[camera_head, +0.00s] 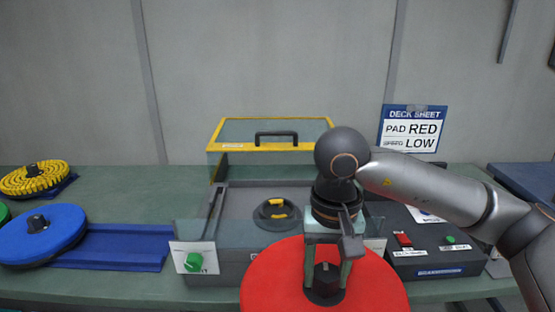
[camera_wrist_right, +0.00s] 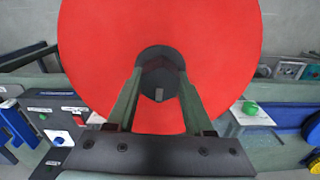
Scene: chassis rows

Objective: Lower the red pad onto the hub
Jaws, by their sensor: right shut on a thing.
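The red pad (camera_head: 262,282) is a wide flat disc with a black knob (camera_head: 326,281) at its centre. My right gripper (camera_head: 326,272) is shut on that knob and holds the pad in front of the grey machine. In the right wrist view the two fingers (camera_wrist_right: 160,90) stand on either side of the knob, and the red pad (camera_wrist_right: 215,40) fills the upper middle. The hub (camera_head: 277,214), a dark round piece with yellow marks, sits in the machine's open bay, behind and left of the gripper. The pad appears apart from it. My left gripper is not in view.
A yellow-framed clear cover (camera_head: 232,147) with a black handle stands raised behind the bay. Blue (camera_head: 58,232) and yellow (camera_head: 22,182) pads lie at the left. A green button (camera_head: 193,262) and a control box (camera_head: 430,256) flank the machine. A deck sheet (camera_head: 412,128) reads PAD RED, LOW.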

